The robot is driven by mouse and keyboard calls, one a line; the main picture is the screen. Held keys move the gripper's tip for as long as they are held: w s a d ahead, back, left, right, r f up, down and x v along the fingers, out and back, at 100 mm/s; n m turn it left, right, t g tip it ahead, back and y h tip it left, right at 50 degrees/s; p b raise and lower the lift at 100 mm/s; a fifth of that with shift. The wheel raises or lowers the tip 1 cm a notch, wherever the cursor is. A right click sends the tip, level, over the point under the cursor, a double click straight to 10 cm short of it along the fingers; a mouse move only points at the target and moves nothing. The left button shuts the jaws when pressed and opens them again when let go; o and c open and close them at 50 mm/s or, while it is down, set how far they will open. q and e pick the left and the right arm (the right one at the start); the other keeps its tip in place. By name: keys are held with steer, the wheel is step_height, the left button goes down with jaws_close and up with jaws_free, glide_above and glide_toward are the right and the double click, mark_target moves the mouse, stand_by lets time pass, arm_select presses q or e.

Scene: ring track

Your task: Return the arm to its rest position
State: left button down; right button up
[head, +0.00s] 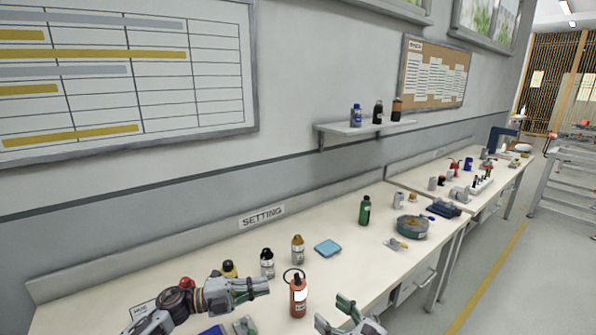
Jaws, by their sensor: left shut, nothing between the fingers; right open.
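My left arm comes in at the lower left, over the near end of the bench, and my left gripper (255,288) points right. It is shut and empty, with its tip a little left of a red-orange bottle (299,297). My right gripper (331,312) shows at the bottom edge, right of that bottle. Its greenish fingers are apart and nothing is seen between them. Most of my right arm is out of view.
The bench (345,276) holds amber (298,249), black-and-white (267,263) and green (364,210) bottles, a blue pad (328,248) and a round teal device (411,227). A wall shelf (365,128) carries several bottles. Floor lies open at the right.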

arm_select(q)
steer(key=shift+r+p, duration=2.45)
steer(key=shift+r, duration=0.45)
arm_select(e)
steer(key=shift+r, duration=2.9)
arm_select(q)
steer(key=shift+r+p, duration=0.5)
arm_select(e)
steer(key=shift+r, duration=0.5)
